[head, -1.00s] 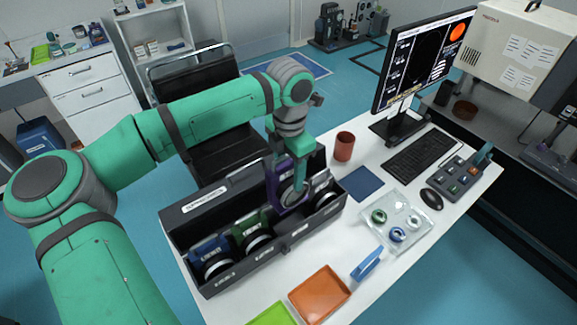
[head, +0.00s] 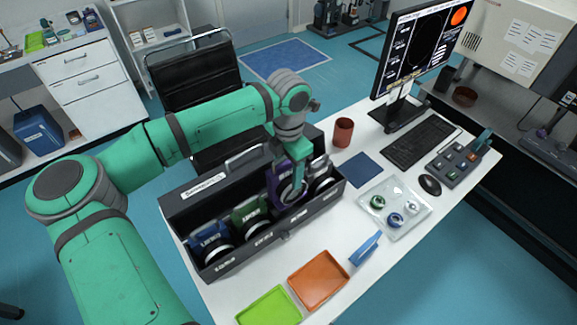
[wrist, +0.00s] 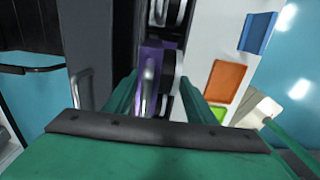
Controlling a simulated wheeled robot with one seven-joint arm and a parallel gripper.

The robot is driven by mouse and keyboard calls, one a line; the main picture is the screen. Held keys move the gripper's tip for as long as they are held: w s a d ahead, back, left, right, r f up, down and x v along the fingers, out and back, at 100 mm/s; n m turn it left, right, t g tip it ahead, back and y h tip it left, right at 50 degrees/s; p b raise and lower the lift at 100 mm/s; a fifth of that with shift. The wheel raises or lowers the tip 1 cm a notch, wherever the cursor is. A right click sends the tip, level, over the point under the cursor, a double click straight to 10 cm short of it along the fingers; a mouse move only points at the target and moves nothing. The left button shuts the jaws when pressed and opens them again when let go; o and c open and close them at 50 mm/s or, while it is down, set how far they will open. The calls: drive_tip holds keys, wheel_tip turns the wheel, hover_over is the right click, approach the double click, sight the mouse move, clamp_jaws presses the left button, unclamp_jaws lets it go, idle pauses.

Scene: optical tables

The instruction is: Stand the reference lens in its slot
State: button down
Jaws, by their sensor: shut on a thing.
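My gripper (head: 291,168) is shut on a purple-framed lens (head: 276,186) with a round pale-rimmed glass, held upright. The lens is at the long dark slotted box (head: 234,254), between the green-framed lens (head: 247,213) and a grey lens (head: 321,168) at the right end. Its lower part is partly hidden by the box's front wall, so I cannot tell whether it rests on the slot floor. A blue-framed lens (head: 206,238) stands at the left end. In the wrist view the purple frame (wrist: 151,62) shows between my gripper's fingers (wrist: 156,92).
The box stands on a white table with an orange tray (head: 318,287), a lime tray (head: 268,309), and a blue piece (head: 366,248) in front. A clear tray of rings (head: 404,222), a brown cup (head: 343,132) and a keyboard (head: 421,144) are to the right.

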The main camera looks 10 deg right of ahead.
sight(287, 187)
drive_tip(key=shift+f, duration=4.7)
drive_tip(key=c, duration=0.7)
unclamp_jaws()
drive_tip(key=shift+o, duration=0.7)
drive_tip(key=shift+a, duration=0.15)
drive_tip(key=shift+o, duration=0.2)
drive_tip(key=shift+w+r, duration=0.1)
drive_tip(key=shift+r, duration=0.2)
drive_tip(key=o, duration=0.5)
drive_tip(key=shift+r, duration=4.2)
